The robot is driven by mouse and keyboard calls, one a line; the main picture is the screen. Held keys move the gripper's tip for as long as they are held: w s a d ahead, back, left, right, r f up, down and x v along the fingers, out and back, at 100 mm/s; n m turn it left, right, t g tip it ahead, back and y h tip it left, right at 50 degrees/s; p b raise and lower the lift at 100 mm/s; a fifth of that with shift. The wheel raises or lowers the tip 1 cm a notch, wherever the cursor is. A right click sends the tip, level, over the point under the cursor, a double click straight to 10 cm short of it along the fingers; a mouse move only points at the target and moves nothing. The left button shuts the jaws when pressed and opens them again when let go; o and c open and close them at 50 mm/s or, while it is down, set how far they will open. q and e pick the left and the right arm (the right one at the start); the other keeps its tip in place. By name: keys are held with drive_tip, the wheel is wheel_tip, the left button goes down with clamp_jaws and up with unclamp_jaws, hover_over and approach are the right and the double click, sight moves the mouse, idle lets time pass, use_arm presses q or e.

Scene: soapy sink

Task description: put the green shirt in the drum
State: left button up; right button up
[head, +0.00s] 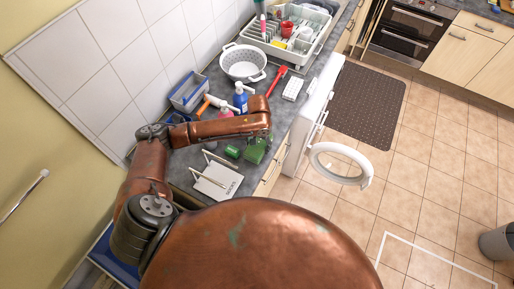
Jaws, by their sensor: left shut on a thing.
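My left gripper (263,137) is above the counter's front edge, shut on the green shirt (255,152). The shirt shows as a small green bundle just below the fingers, partly hidden by them. The white washing machine (312,112) is under the counter, to the right of the gripper. Its round white door (341,163) stands open over the floor. The drum's inside is hidden from this angle. My right gripper is out of view.
A smaller green object (232,152) and a white rack with a sign (217,181) lie on the counter near my forearm. A blue bottle (240,97), colander (243,62), blue-grey tub (188,92) and dish rack (290,35) stand behind.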

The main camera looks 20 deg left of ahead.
sight(258, 149)
use_arm(q)
wheel_tip(258, 149, down, 3)
drive_tip(key=shift+f, duration=0.25)
drive_tip(key=o, duration=1.2)
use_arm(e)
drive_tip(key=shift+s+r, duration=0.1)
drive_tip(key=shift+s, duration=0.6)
use_arm(q)
drive_tip(key=shift+o, duration=0.2)
